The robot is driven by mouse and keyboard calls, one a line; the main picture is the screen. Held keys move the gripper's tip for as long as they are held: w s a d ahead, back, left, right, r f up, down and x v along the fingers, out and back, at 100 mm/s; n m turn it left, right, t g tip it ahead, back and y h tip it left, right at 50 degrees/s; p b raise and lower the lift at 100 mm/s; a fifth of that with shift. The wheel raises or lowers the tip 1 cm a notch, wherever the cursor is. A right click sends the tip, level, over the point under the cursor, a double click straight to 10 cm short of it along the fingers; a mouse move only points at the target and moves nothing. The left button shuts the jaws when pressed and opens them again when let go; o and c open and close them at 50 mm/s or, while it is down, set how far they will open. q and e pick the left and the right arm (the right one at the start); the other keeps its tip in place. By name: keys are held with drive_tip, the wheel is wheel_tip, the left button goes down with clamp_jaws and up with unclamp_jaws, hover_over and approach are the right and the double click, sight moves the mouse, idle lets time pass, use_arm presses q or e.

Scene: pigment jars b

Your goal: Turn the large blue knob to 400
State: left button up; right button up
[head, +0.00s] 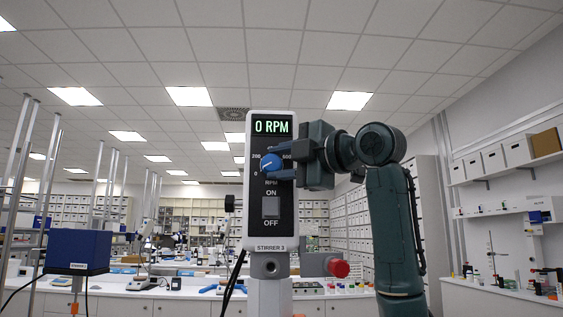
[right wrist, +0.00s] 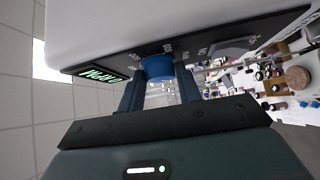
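The stirrer's front panel (head: 284,214) stands upright in the middle of the head view. Its lit display (head: 271,127) reads 0 RPM. The large blue knob (head: 266,166) sits below the display on a dial with 0, 200 and a partly covered number at right; its white pointer line slants toward the lower left. My right gripper (head: 278,161) reaches in from the right. In the right wrist view its fingers (right wrist: 160,90) flank the blue knob (right wrist: 158,67), one on each side; whether both press on it I cannot tell. My left gripper is out of view.
An ON/OFF switch (head: 271,207) sits below the knob. A red button (head: 340,268) sticks out low on the right. A blue box-shaped device (head: 78,249) stands at the left. Benches and shelves lie behind.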

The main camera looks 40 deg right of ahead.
drive_tip(key=c, duration=0.4)
drive_tip(key=shift+f, duration=0.1)
drive_tip(key=shift+c, duration=0.2)
